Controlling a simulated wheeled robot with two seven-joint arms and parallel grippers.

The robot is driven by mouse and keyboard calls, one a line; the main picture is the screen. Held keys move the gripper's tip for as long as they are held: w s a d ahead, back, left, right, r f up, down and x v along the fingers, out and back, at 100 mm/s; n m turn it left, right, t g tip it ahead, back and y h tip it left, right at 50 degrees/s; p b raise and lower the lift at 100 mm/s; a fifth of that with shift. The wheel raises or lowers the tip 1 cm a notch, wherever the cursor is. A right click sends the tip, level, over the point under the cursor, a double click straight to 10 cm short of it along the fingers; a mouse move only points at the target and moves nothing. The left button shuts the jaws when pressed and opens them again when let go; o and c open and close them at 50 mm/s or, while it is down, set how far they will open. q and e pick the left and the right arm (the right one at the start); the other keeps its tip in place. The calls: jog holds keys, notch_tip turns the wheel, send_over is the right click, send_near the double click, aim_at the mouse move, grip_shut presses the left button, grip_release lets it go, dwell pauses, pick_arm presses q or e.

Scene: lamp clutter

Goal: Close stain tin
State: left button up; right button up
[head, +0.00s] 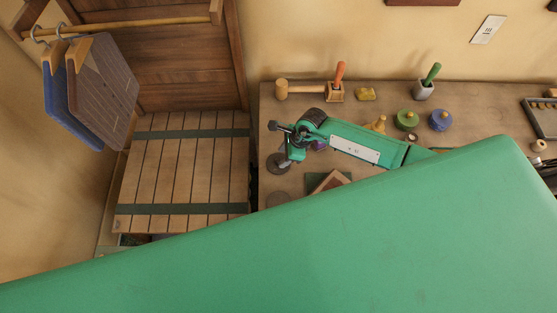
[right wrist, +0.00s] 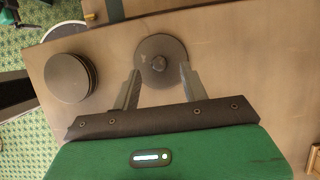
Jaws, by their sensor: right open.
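A dark round lid-like disc with a small central knob (right wrist: 161,52) lies on the workbench and shows in the head view (head: 275,164) near the bench's left edge. My right gripper (right wrist: 160,76) is open, its two fingertips on either side of the disc's near rim; it also shows in the head view (head: 287,158). I cannot tell whether the fingers touch the disc. A dark, ribbed round tin or stack of discs (right wrist: 70,78) stands to the left in the wrist view, apart from the gripper; it shows below the knobbed disc in the head view (head: 278,199). My left gripper is out of view.
The workbench (right wrist: 235,50) has free room right of the disc in the wrist view. A mallet (head: 292,88), a green pot (head: 407,120) and a blue pot (head: 440,120) stand farther back. A slatted wooden chest (head: 185,170) is left of the bench.

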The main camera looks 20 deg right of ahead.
aim_at(278, 162)
jog(key=shift+x, duration=0.95)
jog(key=shift+a+f+p, duration=0.25)
jog(key=shift+f+p, duration=0.1)
jog(key=shift+f, duration=0.05)
grip_shut()
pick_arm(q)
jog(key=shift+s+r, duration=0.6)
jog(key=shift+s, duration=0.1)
pick_arm(e)
jog(key=shift+w+r, duration=0.1)
jog(key=shift+r, duration=0.05)
